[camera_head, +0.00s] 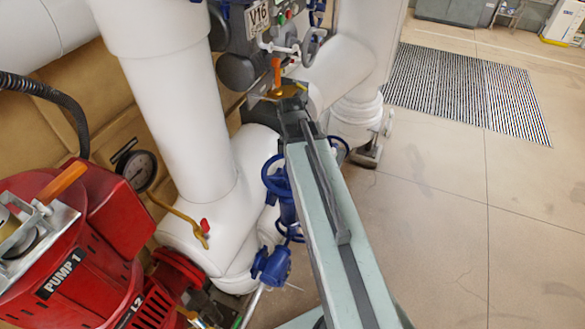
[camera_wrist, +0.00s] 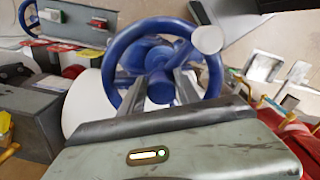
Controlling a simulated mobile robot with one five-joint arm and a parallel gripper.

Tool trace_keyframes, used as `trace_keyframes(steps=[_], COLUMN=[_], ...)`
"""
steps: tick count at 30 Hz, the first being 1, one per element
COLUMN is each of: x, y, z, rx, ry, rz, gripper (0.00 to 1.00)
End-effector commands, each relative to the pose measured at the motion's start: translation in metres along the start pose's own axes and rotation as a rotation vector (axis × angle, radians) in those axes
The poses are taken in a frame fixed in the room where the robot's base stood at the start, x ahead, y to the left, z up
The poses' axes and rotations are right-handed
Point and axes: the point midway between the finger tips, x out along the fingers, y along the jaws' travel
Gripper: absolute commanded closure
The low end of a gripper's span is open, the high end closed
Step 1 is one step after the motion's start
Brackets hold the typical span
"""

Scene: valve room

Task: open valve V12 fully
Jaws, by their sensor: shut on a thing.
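In the wrist view, a blue handwheel (camera_wrist: 117,47) with a white knob (camera_wrist: 207,40) on its rim fills the upper middle. My gripper (camera_wrist: 157,78) has its two dark fingers on either side of the wheel's blue hub (camera_wrist: 160,90), shut on the handwheel. The finger contact is partly hidden. In the head view, my gripper (camera_head: 291,97) is at the far end of my arm, below the panel. The held wheel is not clear there. No V12 label can be read.
A V16 plate (camera_head: 257,18) is on the dark panel, with an orange lever (camera_head: 276,72) below. Another blue handwheel (camera_head: 275,178) is beside my arm. The red PUMP 1 unit (camera_head: 80,240) and white pipe (camera_head: 165,110) are left. Floor (camera_head: 480,210) at right is clear.

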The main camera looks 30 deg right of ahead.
Motion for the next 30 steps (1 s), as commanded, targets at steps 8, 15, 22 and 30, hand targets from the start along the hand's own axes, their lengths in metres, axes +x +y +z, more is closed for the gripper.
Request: trace_keyframes(steps=[8, 15, 22, 30], x=[0.0093, 0.0093, 0.0093, 0.0094], y=[-0.0121, -0.0127, -0.0121, -0.0110], z=[-0.0089, -0.0086, -0.0074, -0.0055], rx=[-0.248, -0.508, -0.552, -0.546], ry=[0.025, 0.028, 0.028, 0.027], rz=[-0.023, -0.020, -0.019, -0.019], gripper=[1.00, 1.00, 1.00, 0.38])
